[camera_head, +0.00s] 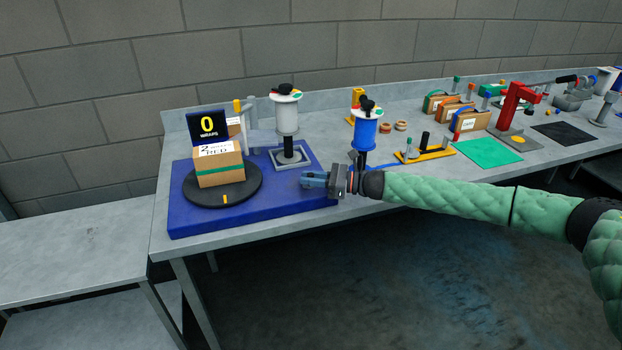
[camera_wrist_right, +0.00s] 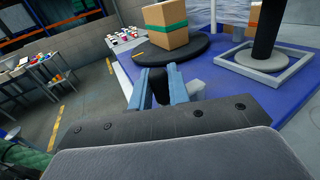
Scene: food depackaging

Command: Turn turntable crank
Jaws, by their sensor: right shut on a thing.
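The black round turntable (camera_head: 250,190) sits on a blue base (camera_head: 285,212) at the left of the bench. A cardboard box (camera_head: 221,176) with a green band stands on it. An orange mark (camera_head: 225,199) is on the turntable's front rim. My right gripper (camera_head: 308,180) is at the front right of the blue base. In the right wrist view its fingers (camera_wrist_right: 157,86) are shut on a black upright handle (camera_wrist_right: 158,84), apparently the crank. The turntable (camera_wrist_right: 150,57) shows beyond them. The crank is hard to make out in the head view. My left gripper is out of view.
A sign reading 0 WRAPS (camera_head: 207,125) stands behind the box. A white film roll (camera_head: 286,117) on a square-framed stand is behind my gripper. A blue roll (camera_head: 364,134) stands close to my right wrist. Tools and boxes fill the bench to the right.

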